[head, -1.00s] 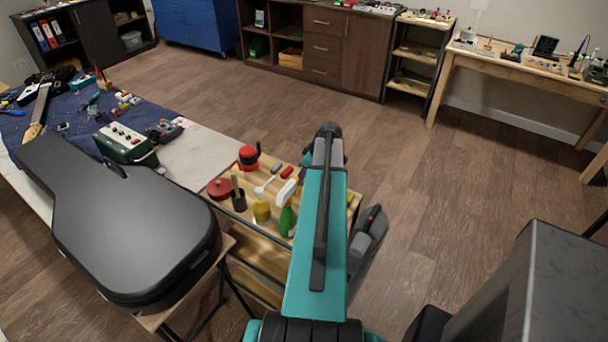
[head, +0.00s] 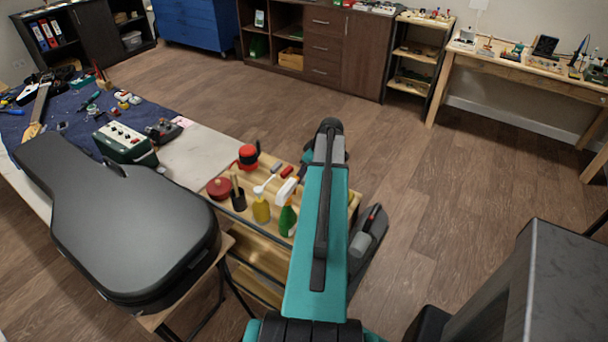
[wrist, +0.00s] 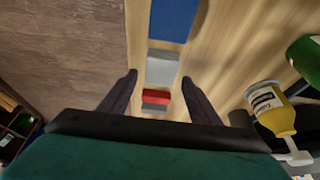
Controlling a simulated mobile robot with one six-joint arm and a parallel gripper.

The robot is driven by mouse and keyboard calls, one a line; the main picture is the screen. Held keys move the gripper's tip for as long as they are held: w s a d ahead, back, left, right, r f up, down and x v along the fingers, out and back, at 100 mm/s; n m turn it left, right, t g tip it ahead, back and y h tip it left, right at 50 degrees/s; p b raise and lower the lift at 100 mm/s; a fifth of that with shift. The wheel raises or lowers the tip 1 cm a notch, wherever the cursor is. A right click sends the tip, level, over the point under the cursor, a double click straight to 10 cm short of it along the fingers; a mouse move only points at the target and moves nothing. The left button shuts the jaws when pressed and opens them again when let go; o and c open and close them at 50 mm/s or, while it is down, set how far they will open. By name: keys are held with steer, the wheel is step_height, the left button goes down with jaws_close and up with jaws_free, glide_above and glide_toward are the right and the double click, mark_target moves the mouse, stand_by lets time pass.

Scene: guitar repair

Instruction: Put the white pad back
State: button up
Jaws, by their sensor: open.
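In the wrist view a pale grey-white pad (wrist: 162,68) lies on the light wooden top (wrist: 220,40), end to end with a blue block (wrist: 174,18). My gripper (wrist: 159,77) is open, with one dark finger on each side of the pad's near part and nothing visibly gripped. A red block (wrist: 156,97) and a dark grey piece show between the fingers, nearer my palm. I cannot tell how far the fingertips are above the wood. In the head view my arm hides the gripper and the pad.
A yellow bottle (wrist: 272,108) and a green bottle (wrist: 308,58) stand right of my gripper in the wrist view. The head view shows a red pot (head: 219,188) on the cart and a guitar case (head: 135,225) at left.

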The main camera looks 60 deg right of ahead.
steer(key=b+v, duration=0.2)
steer(key=v, duration=0.8)
steer(key=shift+r+b, duration=0.25)
steer(key=shift+b, duration=0.05)
stand_by(0.6)
steer(key=shift+s, duration=0.15)
